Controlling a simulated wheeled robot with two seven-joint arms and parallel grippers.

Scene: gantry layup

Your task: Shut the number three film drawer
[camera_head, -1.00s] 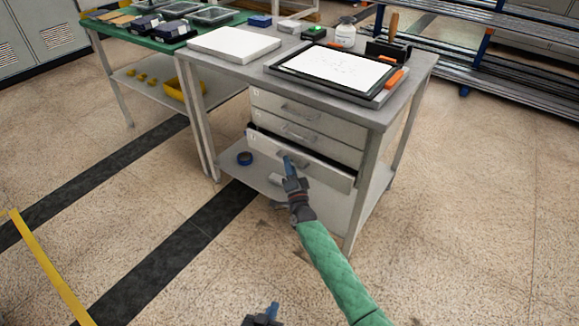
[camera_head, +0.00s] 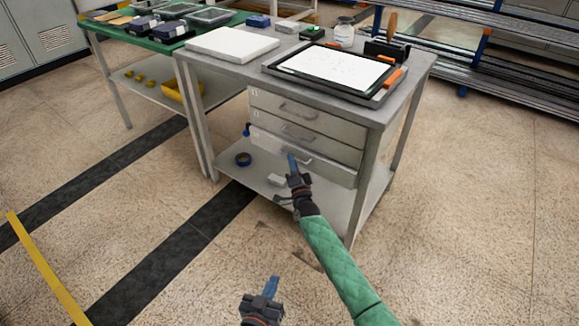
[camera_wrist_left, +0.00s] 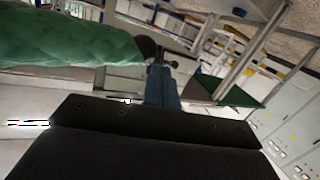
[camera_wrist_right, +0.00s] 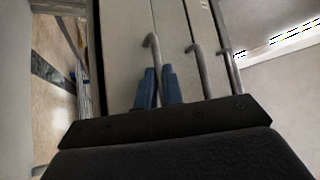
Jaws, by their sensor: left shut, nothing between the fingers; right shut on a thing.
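The bottom, number three drawer (camera_head: 330,171) is the lowest of the stacked drawers under the grey bench.
The upper drawers (camera_head: 290,109) and the middle drawer (camera_head: 300,133) are shut. A white slab (camera_head: 232,44) and a framed panel (camera_head: 335,68) lie on the benchtop. The floor in front is open.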

